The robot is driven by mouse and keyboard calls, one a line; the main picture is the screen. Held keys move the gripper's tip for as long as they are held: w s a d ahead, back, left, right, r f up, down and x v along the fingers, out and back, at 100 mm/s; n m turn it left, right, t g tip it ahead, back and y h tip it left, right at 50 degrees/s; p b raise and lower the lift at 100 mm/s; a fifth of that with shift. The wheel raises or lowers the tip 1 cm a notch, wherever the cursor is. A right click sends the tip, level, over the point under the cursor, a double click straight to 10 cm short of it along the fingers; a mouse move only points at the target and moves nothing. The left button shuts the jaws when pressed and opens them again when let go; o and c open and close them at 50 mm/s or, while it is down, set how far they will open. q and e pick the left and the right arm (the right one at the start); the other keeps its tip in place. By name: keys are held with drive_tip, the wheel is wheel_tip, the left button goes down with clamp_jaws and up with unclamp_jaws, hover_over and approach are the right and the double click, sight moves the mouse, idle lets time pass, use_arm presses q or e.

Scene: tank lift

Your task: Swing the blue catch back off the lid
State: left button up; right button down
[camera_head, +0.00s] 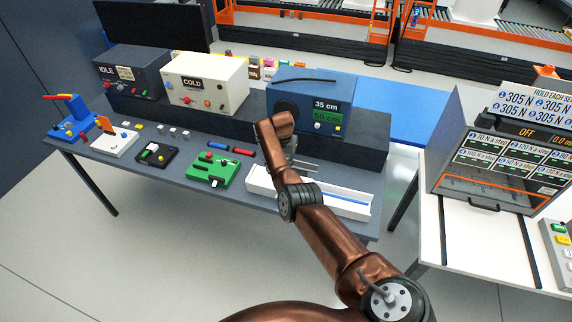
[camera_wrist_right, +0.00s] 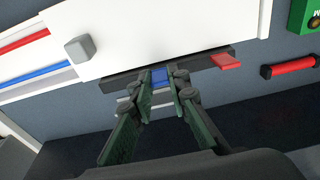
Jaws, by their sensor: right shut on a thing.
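In the right wrist view the white lid (camera_wrist_right: 150,30) carries a grey knob (camera_wrist_right: 79,48) and has a dark strip along its near edge. The blue catch (camera_wrist_right: 160,77) is at that strip, between the fingertips of my right gripper (camera_wrist_right: 161,82). The gripper is shut on the blue catch, and the fingers hide part of it. A red catch (camera_wrist_right: 226,62) lies on the same strip, to the right. In the head view the long white case (camera_head: 366,209) is at the front right of the table, partly hidden by my right arm. My left gripper is not in view.
A green device (camera_head: 208,169) and red and blue cylinders lie left of the case; the red cylinder (camera_wrist_right: 290,67) shows in the wrist view. A blue box (camera_head: 300,90) stands behind on a dark step. A white bench (camera_head: 455,240) stands to the right, across a gap.

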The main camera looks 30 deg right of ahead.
drive_tip(key=c, duration=1.8)
unclamp_jaws()
drive_tip(key=shift+d, duration=0.1)
drive_tip(key=shift+c, duration=0.2)
wheel_tip(320, 180, up, 12)
drive_tip(key=s+a, duration=0.1)
drive_tip(key=shift+a, duration=0.25)
drive_tip(key=shift+s+f, duration=0.1)
drive_tip(key=shift+f, duration=0.05)
